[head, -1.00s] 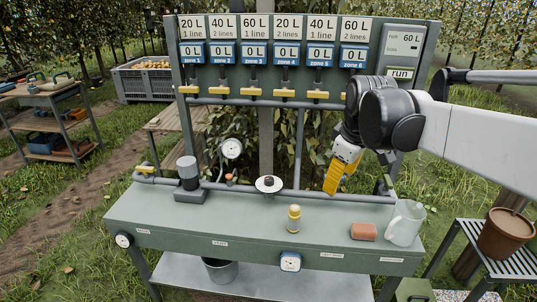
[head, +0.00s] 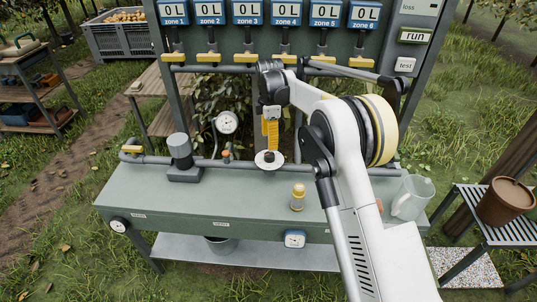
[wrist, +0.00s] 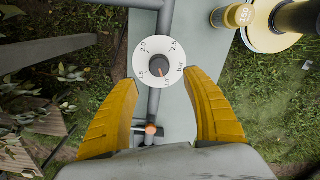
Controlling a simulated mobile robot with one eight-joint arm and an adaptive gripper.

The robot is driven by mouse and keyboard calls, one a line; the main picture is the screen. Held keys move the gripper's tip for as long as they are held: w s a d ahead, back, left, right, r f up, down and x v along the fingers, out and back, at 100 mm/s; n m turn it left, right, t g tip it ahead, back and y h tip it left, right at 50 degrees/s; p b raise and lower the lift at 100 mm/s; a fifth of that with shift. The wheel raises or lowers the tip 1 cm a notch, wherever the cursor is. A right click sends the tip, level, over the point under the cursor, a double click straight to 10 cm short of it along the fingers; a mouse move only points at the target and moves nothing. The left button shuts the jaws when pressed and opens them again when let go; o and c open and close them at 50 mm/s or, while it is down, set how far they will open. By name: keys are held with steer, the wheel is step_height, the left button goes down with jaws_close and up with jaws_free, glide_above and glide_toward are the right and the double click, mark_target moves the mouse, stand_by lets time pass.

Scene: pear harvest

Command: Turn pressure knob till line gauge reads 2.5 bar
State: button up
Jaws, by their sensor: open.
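The pressure knob (head: 268,157) is a dark knob on a round white dial, on the pipe along the back of the bench. In the wrist view the knob (wrist: 157,67) shows numbers from 1.0 to 2.5 and "bar"; its small orange mark points near 1.0. The line gauge (head: 227,122) is a round white dial to the left; its needle is too small to read. My gripper (head: 270,147) points down just above the knob. In the wrist view its yellow fingers are apart, either side of the dial's lower part, holding nothing.
A grey cylinder on a block (head: 180,158) and an orange-topped valve (head: 226,153) stand left of the knob. A yellow-topped bottle (head: 298,197) stands in front, and a clear jug (head: 411,197) at the right. Yellow valve handles (head: 250,58) hang above.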

mark_target(269, 154)
step_height(269, 154, down, 8)
steer(key=shift+r+b, duration=0.1)
steer(key=shift+b, duration=0.95)
steer(key=c, duration=1.2)
